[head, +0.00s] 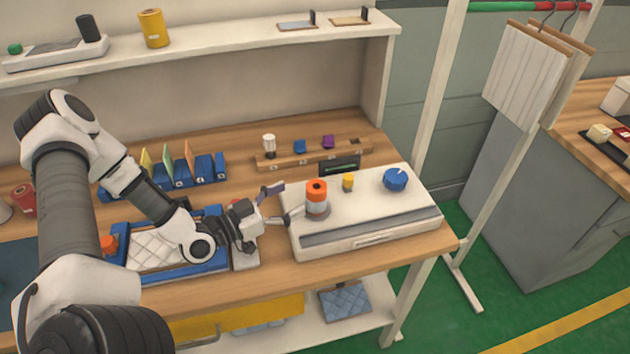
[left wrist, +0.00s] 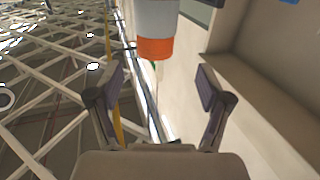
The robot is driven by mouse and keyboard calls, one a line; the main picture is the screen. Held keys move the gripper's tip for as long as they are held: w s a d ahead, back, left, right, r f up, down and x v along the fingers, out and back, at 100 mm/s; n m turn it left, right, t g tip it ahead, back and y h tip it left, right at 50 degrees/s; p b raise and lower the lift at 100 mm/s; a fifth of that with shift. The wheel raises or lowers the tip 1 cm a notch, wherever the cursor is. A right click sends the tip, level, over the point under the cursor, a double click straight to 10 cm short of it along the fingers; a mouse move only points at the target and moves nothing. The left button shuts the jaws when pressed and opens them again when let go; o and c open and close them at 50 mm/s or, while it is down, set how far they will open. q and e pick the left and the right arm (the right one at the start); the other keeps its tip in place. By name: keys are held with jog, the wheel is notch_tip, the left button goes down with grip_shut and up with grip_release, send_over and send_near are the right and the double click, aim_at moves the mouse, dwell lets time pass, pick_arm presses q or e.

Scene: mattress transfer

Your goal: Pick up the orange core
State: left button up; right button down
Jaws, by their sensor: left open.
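In the left wrist view the core (left wrist: 156,32) shows at the top, beyond the open, empty fingertips (left wrist: 160,84). Its far end is cut off by the frame edge. My right gripper is not in view.
The white unit (head: 372,236) also carries a small yellow piece (head: 348,182) and a blue knob (head: 396,179). Behind it is a wooden rack (head: 315,154) with small parts. A blue tray (head: 190,272) with a white quilted pad (head: 160,250) lies under my left arm.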

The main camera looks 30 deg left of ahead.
aim_at(317, 188)
pick_arm(q)
jog(key=shift+w+d+r+b, duration=0.2)
jog(key=shift+w+d+b, duration=0.1)
jog(key=shift+d+b, duration=0.1)
jog(key=shift+w+d, duration=0.25)
jog(key=shift+w, duration=0.1)
jog(key=x, duration=0.6)
jog(key=shift+f+b, duration=0.2)
jog(key=shift+b, duration=0.1)
jog(key=shift+s+a, duration=0.1)
jog(key=shift+a, duration=0.05)
jog(key=c, duration=1.4)
jog(key=shift+o, duration=0.2)
jog(key=shift+r, duration=0.1)
